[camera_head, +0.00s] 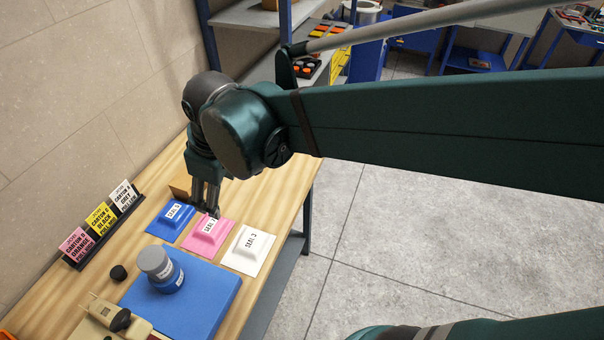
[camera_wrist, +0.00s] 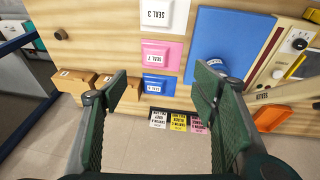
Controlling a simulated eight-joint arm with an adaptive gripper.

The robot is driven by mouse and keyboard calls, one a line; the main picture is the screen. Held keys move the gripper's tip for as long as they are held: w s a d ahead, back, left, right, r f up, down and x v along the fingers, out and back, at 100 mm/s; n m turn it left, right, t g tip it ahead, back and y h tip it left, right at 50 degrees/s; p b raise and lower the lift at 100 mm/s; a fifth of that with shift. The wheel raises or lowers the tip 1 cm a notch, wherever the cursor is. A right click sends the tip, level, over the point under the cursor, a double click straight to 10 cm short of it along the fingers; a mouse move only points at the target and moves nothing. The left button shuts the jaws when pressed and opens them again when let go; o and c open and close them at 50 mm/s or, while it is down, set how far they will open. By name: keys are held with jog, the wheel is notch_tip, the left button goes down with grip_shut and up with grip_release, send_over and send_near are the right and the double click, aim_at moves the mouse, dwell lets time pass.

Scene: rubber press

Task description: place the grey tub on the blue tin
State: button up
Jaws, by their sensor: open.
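The grey tub (camera_head: 154,261) appears to stand upright on top of the blue tin (camera_head: 169,281), a little off centre, in the head view. The tin has a pale label and stands on a blue mat (camera_head: 213,303). My gripper (camera_head: 207,210) is apart from both, behind and to the right of them, over the blue and pink seal pads. In the wrist view my gripper (camera_wrist: 158,95) is open with nothing between its fingers. A small grey part of the stack (camera_wrist: 216,66) shows there beside the right finger, which hides the rest.
Pads lie in a row: blue (camera_head: 171,220), pink (camera_head: 208,236) and white (camera_head: 248,250). A black rack with label cards (camera_head: 100,218) stands along the wall. A black knob (camera_head: 118,272) and a beige device (camera_head: 118,318) are near the mat. Small cartons (camera_wrist: 75,82) sit by the pads.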

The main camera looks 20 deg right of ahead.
jog(key=s+d+m+t, duration=0.2)
jog(key=s+d+m, duration=0.1)
jog(key=d, duration=0.6)
jog(key=s+d+r+m+t+h, duration=0.1)
jog(key=s+d+m, duration=0.3)
jog(key=d, duration=0.6)
jog(key=m+t, duration=0.1)
jog(key=m, duration=0.1)
jog(key=shift+d+m, duration=0.3)
